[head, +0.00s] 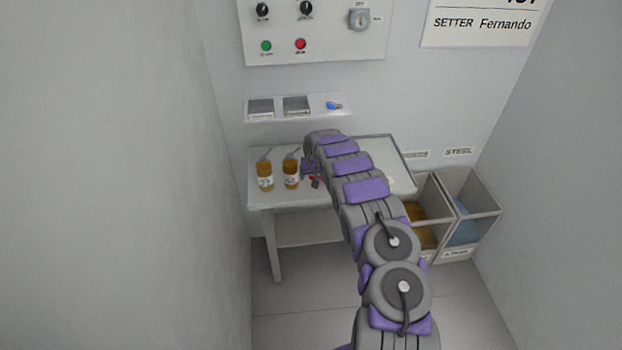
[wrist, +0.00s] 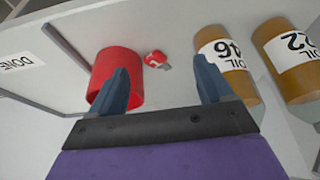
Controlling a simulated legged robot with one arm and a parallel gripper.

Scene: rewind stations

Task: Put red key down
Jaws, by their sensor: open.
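The red key (wrist: 157,60) has a red head and a short grey shaft. In the wrist view it appears to lie on the pale table top, beyond and between my fingertips and touching neither. In the head view a small red patch (head: 313,178) shows beside the end of my arm; I cannot tell whether it is the key. My gripper (wrist: 165,82) is open, with its two blue-grey fingers apart and nothing between them. In the head view my arm hides the fingers.
A red cylinder (wrist: 108,72) stands behind the left finger. Two amber labelled containers (head: 265,176) (head: 291,174) stand at the table's left. Open bins (head: 470,205) stand right of the table (head: 255,190).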

